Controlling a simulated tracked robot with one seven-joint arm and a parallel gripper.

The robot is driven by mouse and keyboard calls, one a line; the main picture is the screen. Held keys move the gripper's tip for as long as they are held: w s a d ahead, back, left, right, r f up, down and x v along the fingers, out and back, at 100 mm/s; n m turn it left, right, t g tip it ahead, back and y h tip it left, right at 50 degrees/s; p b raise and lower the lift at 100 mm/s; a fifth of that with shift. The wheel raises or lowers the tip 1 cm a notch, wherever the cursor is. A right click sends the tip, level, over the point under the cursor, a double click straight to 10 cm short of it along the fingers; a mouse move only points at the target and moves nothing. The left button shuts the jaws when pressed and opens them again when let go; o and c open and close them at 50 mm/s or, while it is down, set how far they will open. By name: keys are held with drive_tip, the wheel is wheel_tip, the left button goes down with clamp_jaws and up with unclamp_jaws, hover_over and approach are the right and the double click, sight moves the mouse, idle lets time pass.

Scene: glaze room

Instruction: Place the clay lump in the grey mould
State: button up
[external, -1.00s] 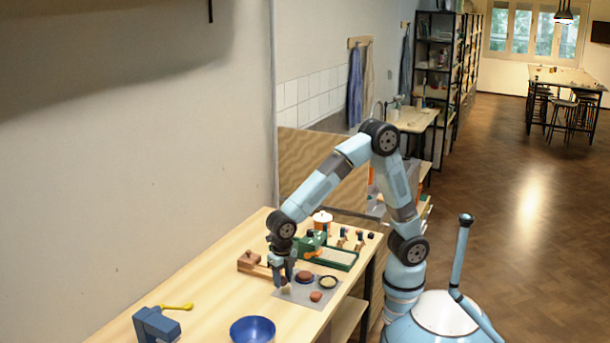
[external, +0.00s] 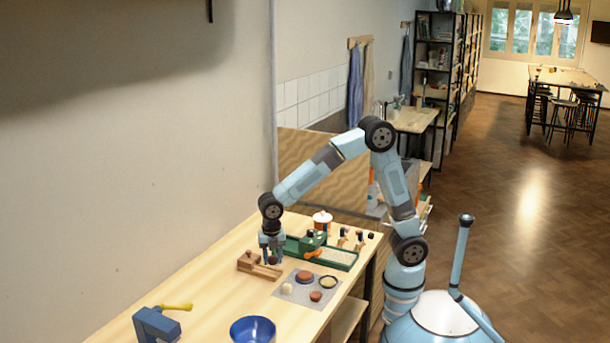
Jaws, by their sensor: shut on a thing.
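My gripper (external: 271,259) is over the wooden block-and-bar piece (external: 249,262), left of the grey mat-like piece (external: 330,294). It is shut on a small dark thing, mostly hidden by its fingers; I cannot tell whether this is the clay lump. The flat grey piece carries a brown round thing (external: 304,276), a dark dish with a yellowish middle (external: 328,282), a reddish lump (external: 316,296) and a small cream piece (external: 287,288). I cannot tell for sure which of these is the clay lump, or which thing is the grey mould.
A blue bowl (external: 253,330) and a blue clamp-like tool (external: 156,325) with a yellow handle are near the front. The wooden table (external: 215,290) is clear between.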

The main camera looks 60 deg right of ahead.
drive_tip(key=w+d+f+m, duration=0.2)
drive_tip(key=w+d+m, duration=0.3)
drive_tip(key=d, duration=0.5)
drive_tip(key=w+d+f+m, duration=0.2)
drive_tip(key=w+d+m, duration=0.4)
drive_tip(key=w+d, duration=0.3)
drive_tip(key=w+d+f+m, duration=0.2)
drive_tip(key=w+d+m, duration=0.3)
drive_tip(key=d, duration=0.6)
drive_tip(key=shift+w+f+m, duration=0.2)
drive_tip(key=shift+w, duration=0.4)
drive_tip(key=shift+w+f+m, duration=0.15)
drive_tip(key=shift+w+m, duration=0.05)
drive_tip(key=shift+w, duration=0.4)
drive_tip(key=d+f+m, duration=0.1)
drive_tip(key=d+m, duration=0.1)
drive_tip(key=d, duration=0.2)
drive_tip(key=w+d+m, duration=0.1)
drive_tip(key=d, duration=0.3)
drive_tip(key=d+f+m, duration=0.1)
drive_tip(key=d+m, duration=0.1)
drive_tip(key=d, duration=0.2)
drive_tip(key=shift+w+d+f+m, duration=0.25)
drive_tip(key=shift+w+f+m, duration=0.05)
drive_tip(key=shift+f, duration=0.05)
